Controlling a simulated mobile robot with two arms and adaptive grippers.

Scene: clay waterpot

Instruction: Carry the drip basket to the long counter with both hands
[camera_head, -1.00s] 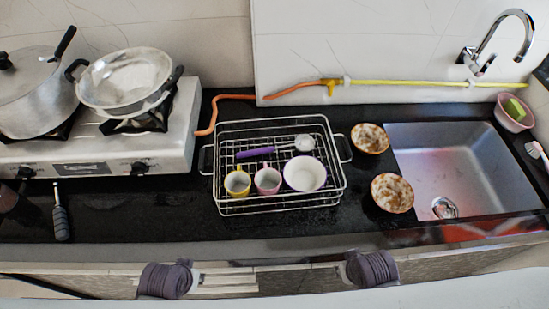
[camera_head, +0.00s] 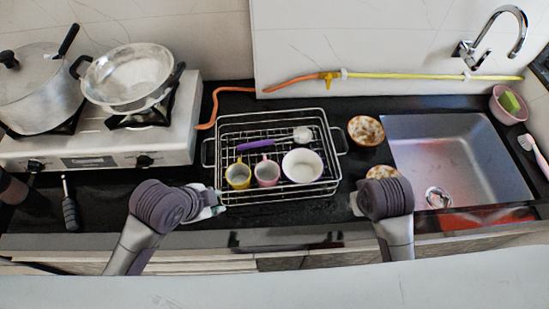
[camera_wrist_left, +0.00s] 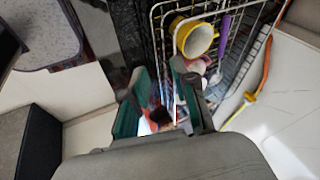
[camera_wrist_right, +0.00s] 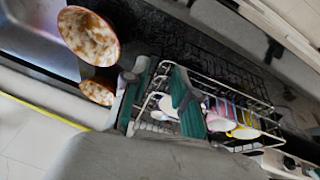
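The drip basket (camera_head: 262,137) is a wire rack standing on the black long counter (camera_head: 110,190). It holds a yellow cup (camera_head: 238,176), a pink cup (camera_head: 266,172), a white bowl (camera_head: 302,166) and a purple-handled utensil (camera_head: 256,144). My left gripper (camera_head: 217,202) is at the basket's front left corner; its fingers stand apart in the left wrist view (camera_wrist_left: 158,68), with basket wires just beyond. My right gripper (camera_head: 357,203) is near the front right corner, largely hidden behind my wrist; its fingers are apart in the right wrist view (camera_wrist_right: 160,66). I see no grip on the basket.
Two brown-and-white bowls (camera_head: 366,130) (camera_wrist_right: 88,35) sit right of the basket, the nearer one close to my right gripper. The sink (camera_head: 440,150) is farther right. A stove (camera_head: 120,140) with pots stands left. A dark-handled tool (camera_head: 70,213) lies before it.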

